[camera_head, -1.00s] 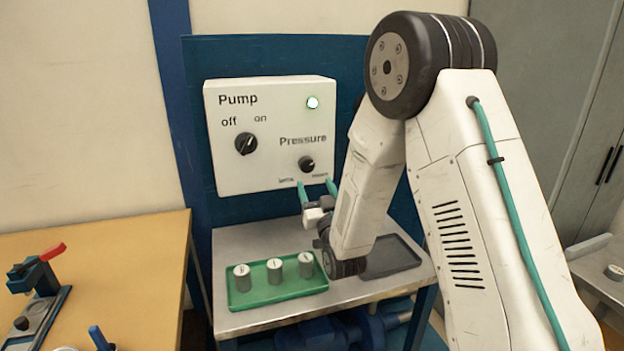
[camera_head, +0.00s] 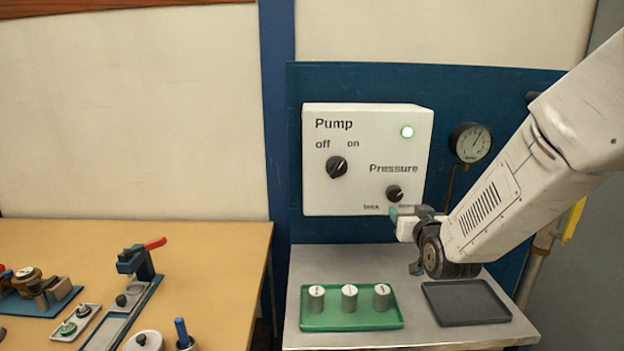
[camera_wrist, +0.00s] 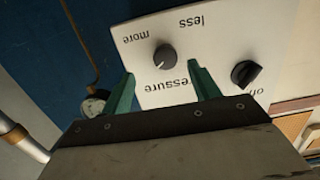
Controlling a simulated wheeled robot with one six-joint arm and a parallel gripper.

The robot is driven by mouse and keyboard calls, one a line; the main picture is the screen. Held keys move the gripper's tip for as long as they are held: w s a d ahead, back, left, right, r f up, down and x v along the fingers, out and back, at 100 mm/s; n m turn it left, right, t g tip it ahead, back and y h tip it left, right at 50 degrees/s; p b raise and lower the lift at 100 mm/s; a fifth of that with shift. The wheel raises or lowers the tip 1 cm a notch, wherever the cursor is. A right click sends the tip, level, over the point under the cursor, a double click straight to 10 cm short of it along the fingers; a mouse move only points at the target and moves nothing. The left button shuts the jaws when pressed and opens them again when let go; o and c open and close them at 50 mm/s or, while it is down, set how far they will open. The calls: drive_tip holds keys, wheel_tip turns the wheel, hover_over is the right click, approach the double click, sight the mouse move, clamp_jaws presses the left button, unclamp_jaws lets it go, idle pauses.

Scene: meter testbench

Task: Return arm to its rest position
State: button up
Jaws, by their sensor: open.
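My gripper (camera_head: 393,214) is in front of the lower right part of the white pump panel (camera_head: 318,190), below the Pressure knob (camera_head: 394,193). In the wrist view my gripper (camera_wrist: 162,85) has its two green fingers apart, with nothing between them but the panel face beyond. The Pressure knob also shows in the wrist view (camera_wrist: 165,57), apart from the fingers. The pump switch knob (camera_head: 336,167) is at the panel's left, its pointer turned toward upper right. My forearm comes in from the right.
A round gauge (camera_head: 471,142) hangs right of the panel, near my arm. Below, a metal table (camera_head: 300,270) bears a green tray (camera_head: 350,325) with three cylinders and an empty dark tray (camera_head: 466,302). A wooden bench (camera_head: 225,290) with fixtures stands at left.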

drive_tip(key=s+d+r+g, duration=0.1)
drive_tip(key=s+g, duration=0.6)
drive_tip(key=s, duration=1.3)
drive_tip(key=s+d+r+g, duration=0.1)
drive_tip(key=s+g, duration=0.7)
drive_tip(key=s, duration=1.2)
drive_tip(key=shift+s+d+r, duration=0.15)
drive_tip(key=shift+s+r, duration=0.1)
drive_tip(key=shift+r, duration=0.15)
